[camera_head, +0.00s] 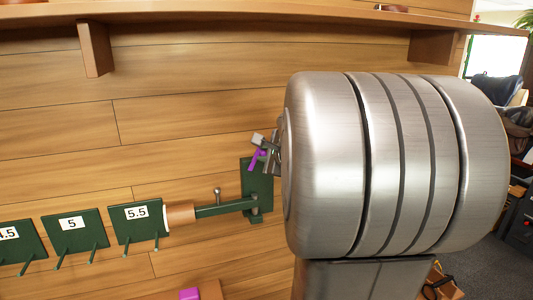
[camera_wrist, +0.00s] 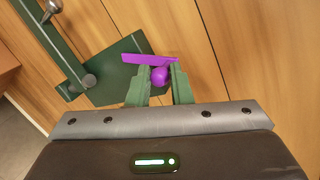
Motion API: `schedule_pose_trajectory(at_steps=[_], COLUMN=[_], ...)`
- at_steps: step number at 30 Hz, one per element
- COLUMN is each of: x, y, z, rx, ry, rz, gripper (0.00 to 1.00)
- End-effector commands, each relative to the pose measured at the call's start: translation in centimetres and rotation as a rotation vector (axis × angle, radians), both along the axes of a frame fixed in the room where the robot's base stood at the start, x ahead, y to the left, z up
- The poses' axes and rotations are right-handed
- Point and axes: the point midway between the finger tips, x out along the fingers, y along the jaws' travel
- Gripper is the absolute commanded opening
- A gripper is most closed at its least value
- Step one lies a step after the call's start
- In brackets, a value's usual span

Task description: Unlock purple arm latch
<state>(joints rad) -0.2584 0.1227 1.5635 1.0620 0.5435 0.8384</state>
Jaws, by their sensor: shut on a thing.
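The purple latch (camera_wrist: 150,60) shows in the wrist view as a flat purple bar with a round purple knob (camera_wrist: 160,75) below it. It sits at the green wall plate (camera_wrist: 108,78). My gripper (camera_wrist: 160,82) has its two green fingers on either side of the knob, shut on it. In the head view the purple latch (camera_head: 254,160) is a small piece at the top of the green plate (camera_head: 258,190), and my gripper (camera_head: 265,155) is beside it, mostly hidden behind my arm. A green swing arm (camera_head: 225,208) with a small upright metal knob (camera_head: 217,196) reaches left from the plate.
A tan cylinder (camera_head: 180,214) sits on the arm's left end. Green signs labelled 5.5 (camera_head: 137,224), 5 (camera_head: 77,232) and 4.5 (camera_head: 18,243) with pegs line the wall at left. A wooden shelf (camera_head: 220,15) runs above. A purple item (camera_head: 189,294) shows at the bottom edge.

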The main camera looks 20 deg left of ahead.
Motion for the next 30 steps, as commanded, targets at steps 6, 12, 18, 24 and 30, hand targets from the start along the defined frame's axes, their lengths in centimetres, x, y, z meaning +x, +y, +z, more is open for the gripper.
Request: schedule_pose_trajectory(at_steps=[6,12,18,24,30], x=[-0.1,-0.1,0.0,-0.6,-2.8], y=[0.1,0.1,0.0,-0.6,-2.7], z=[-0.2,-0.2,-0.1,0.3,1.3], rx=[-0.001,0.0,0.0,0.002,0.002], ry=[0.004,0.003,0.002,-0.001,-0.003], rz=[0.004,0.003,0.001,-0.001,-0.002], gripper=[0.0,0.39,0.39,0.39,0.39])
